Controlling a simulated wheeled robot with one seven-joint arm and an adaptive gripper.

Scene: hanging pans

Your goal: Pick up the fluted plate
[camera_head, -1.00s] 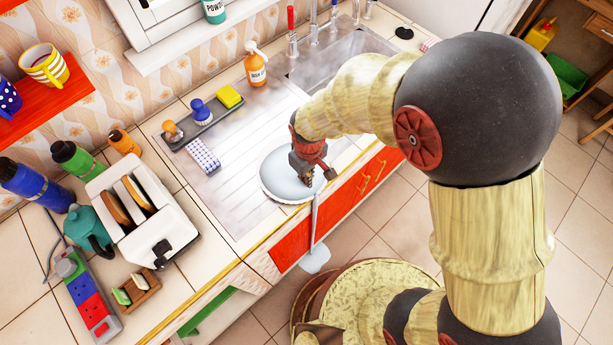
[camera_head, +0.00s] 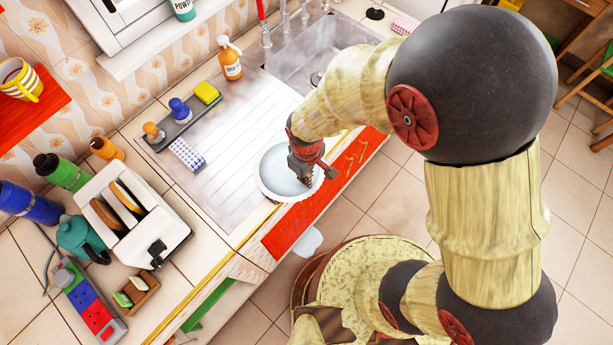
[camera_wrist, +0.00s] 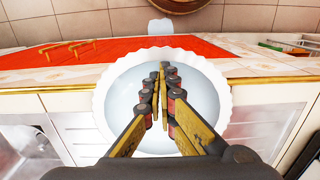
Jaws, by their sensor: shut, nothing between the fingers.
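The fluted plate (camera_head: 273,170) is round and pale with a white scalloped rim. It lies on the ribbed metal drainboard, near the counter's front edge. In the wrist view the plate (camera_wrist: 115,92) fills the middle behind my fingers. My gripper (camera_head: 308,183) is over the plate's right side in the head view and hides part of it. In the wrist view my gripper (camera_wrist: 160,75) has its fingers together in front of the plate, with nothing between them. I cannot tell whether the fingertips touch the plate.
A sink (camera_head: 318,52) lies behind the drainboard (camera_head: 228,145). A tray (camera_head: 172,128) with brushes and a yellow sponge, and an orange bottle (camera_head: 230,62), stand at the back. A toaster (camera_head: 140,225) is to the left. A pale rounded thing (camera_head: 307,241) shows beyond the red cabinet front.

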